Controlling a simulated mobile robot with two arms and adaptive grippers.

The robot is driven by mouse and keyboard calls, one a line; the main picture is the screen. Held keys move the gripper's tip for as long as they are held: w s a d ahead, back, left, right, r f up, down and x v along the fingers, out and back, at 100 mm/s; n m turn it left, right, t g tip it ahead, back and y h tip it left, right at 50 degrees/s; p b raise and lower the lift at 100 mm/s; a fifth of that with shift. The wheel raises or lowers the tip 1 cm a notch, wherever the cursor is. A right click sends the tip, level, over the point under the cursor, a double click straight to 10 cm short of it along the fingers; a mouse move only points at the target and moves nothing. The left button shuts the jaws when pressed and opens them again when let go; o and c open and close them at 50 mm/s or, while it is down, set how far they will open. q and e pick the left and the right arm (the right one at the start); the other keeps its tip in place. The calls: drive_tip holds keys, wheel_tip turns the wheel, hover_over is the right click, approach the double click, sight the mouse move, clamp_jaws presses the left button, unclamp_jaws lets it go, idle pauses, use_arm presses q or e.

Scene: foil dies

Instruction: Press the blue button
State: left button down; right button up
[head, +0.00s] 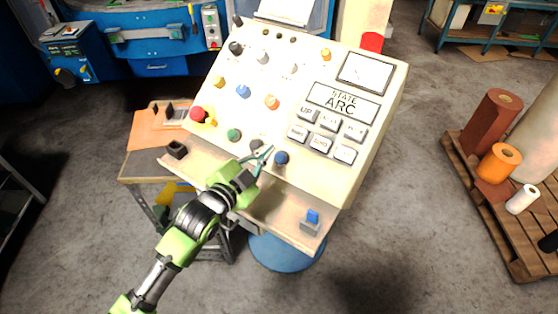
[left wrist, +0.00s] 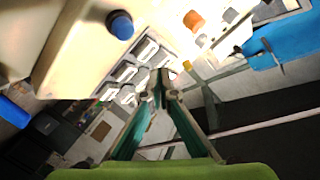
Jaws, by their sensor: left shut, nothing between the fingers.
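The pale sloped control panel (head: 225,110) carries several coloured round controls. A dark blue round button (head: 281,157) is near its lower edge, and a lighter blue one (head: 243,91) is higher up. A third blue piece (head: 312,216) sits on a grey block on the lower ledge. My left gripper (head: 266,153) is shut and empty, its tips just left of the dark blue button; I cannot tell whether they touch the panel. In the left wrist view a blue button (left wrist: 120,24) is up and left of my shut fingertips. My right gripper is not in view.
Light grey keys (head: 320,142) and the "STATE ARC" display (head: 342,102) are right of the gripper. A red mushroom button (head: 197,114) and green knob (head: 234,134) are to the left. A small dark box (head: 177,150) stands on the ledge's left end.

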sight(281, 153)
use_arm(q)
drive_tip(key=w+d+f+b, duration=0.2)
drive_tip(key=w+f+b, duration=0.1)
drive_tip(key=f+b, duration=0.1)
drive_tip(key=shift+d+f+b, duration=0.15)
drive_tip(key=shift+f+b, duration=0.15)
drive_tip(key=shift+f, duration=0.35)
drive_tip(key=shift+w, duration=0.1)
drive_tip(key=shift+f, duration=0.1)
idle(0.8)
drive_tip(key=shift+w+d+f, duration=0.15)
drive_tip(key=shift+w+f, duration=0.05)
drive_tip(key=shift+f, duration=0.05)
drive_tip(key=shift+w+d+f+b, duration=0.15)
drive_tip(key=shift+w+f+b, duration=0.05)
drive_tip(key=shift+f+b, duration=0.3)
idle(0.9)
drive_tip(key=shift+r, duration=0.1)
drive_tip(key=shift+s+a+r+p, duration=0.4)
drive_tip(key=shift+r+p, duration=0.3)
drive_tip(key=shift+p, duration=0.4)
